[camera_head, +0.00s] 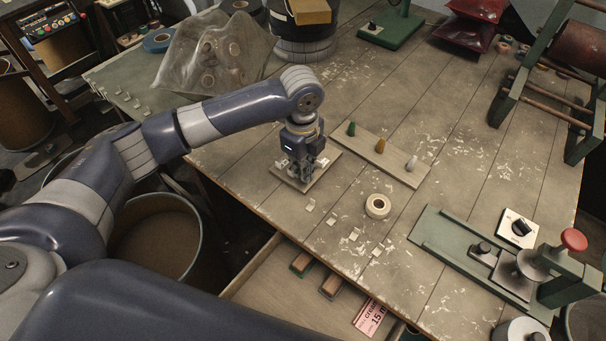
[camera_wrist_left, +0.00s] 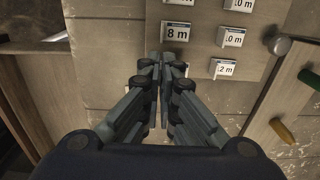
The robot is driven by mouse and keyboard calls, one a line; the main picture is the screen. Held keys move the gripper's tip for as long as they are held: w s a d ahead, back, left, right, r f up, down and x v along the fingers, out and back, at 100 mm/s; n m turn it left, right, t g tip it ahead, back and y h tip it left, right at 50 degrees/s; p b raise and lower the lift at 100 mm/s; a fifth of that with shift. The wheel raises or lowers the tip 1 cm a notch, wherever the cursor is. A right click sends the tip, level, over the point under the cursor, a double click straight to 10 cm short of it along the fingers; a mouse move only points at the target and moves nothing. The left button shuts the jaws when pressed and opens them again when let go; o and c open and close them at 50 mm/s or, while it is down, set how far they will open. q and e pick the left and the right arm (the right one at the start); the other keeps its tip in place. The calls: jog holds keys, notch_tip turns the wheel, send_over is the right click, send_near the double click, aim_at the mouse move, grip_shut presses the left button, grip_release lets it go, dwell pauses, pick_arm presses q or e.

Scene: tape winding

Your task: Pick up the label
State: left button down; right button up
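Small white labels with dark print lie on a small wooden board (camera_head: 325,172) on the workbench. In the left wrist view an "8 m" label (camera_wrist_left: 176,34) lies just beyond my fingertips. A label reading "2 m" or ending so (camera_wrist_left: 222,69) lies to the right, with others above it (camera_wrist_left: 230,37). My left gripper (camera_head: 301,172) points down over the board. In the left wrist view its fingers (camera_wrist_left: 163,66) are drawn nearly together, with no label clearly visible between the tips. The fingers hide part of the board. My right gripper is out of view.
A tape roll (camera_head: 378,206) and loose pale tabs (camera_head: 354,235) lie in front. A green fixture (camera_head: 450,243) stands at right. An open drawer (camera_head: 270,285) lies below the bench edge.

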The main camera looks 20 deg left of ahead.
pick_arm(q)
jog(key=s+d+r, duration=0.1)
jog(key=s, duration=0.7)
jog(key=s+d+r+b, duration=0.1)
jog(key=s, duration=0.7)
jog(key=shift+d+r, duration=0.25)
jog(key=shift+r, duration=0.1)
jog(key=shift+w, duration=0.1)
jog(key=shift+r+p, duration=1.65)
jog(key=shift+p, duration=0.7)
jog(key=shift+r, duration=0.1)
